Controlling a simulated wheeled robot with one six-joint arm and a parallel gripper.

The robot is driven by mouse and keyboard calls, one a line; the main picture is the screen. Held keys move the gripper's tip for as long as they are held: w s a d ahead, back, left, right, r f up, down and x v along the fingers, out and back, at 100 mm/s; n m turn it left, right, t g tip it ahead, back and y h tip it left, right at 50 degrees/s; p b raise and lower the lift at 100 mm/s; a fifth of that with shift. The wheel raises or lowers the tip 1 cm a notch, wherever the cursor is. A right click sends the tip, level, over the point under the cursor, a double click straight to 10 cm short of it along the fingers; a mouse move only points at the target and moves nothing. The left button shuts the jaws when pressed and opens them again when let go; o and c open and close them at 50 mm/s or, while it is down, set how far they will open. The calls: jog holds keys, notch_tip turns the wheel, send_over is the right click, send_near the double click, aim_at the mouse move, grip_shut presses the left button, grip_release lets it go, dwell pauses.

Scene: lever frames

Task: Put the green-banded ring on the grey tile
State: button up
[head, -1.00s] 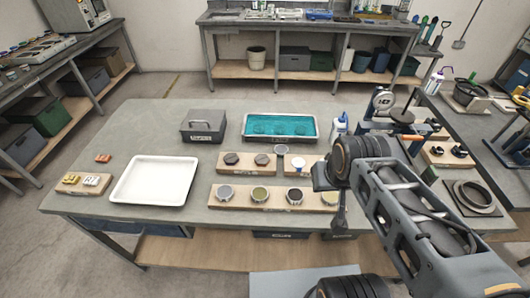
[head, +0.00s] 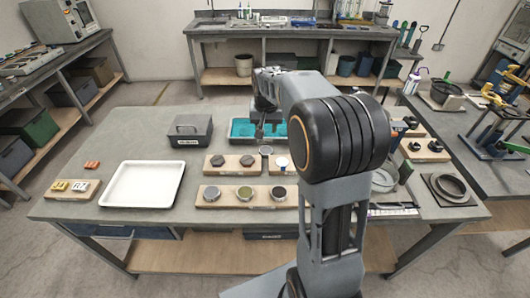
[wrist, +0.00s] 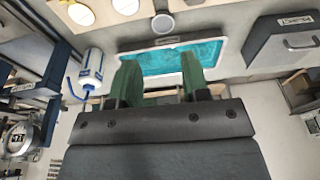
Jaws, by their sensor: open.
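My gripper (head: 264,122) is over the teal-filled tray (head: 238,137) at the back of the table, seen partly behind my arm. In the wrist view its two green fingers (wrist: 160,80) are apart with nothing between them. The tray (wrist: 222,58) lies beyond the fingertips there, with faint round shapes under the teal. I cannot make out a green band on any ring. I cannot tell which piece is the grey tile.
A white tray (head: 143,184), a lidded grey box (head: 190,130) and a tile block (head: 71,190) stand left. A bottle (wrist: 92,66) shows in the wrist view.

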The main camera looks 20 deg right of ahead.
jog(key=m+g, duration=0.1)
jog(key=m, duration=0.1)
send_near(271, 150)
jog(key=shift+s+a+f+p, duration=0.1)
jog(key=shift+s+f+p, duration=0.2)
jog(key=shift+f+p, duration=0.2)
jog(key=shift+s+f+p, duration=0.3)
jog(key=shift+f+p, duration=0.05)
jog(key=shift+f, duration=0.2)
jog(key=shift+w+f+p, duration=0.25)
jog(key=shift+f+p, duration=0.35)
jog(key=shift+f, duration=0.95)
jog(key=shift+w+f+p, duration=0.2)
jog(key=shift+f+p, duration=0.35)
jog(key=shift+f, duration=1)
jog(key=shift+c, duration=0.3)
grip_shut()
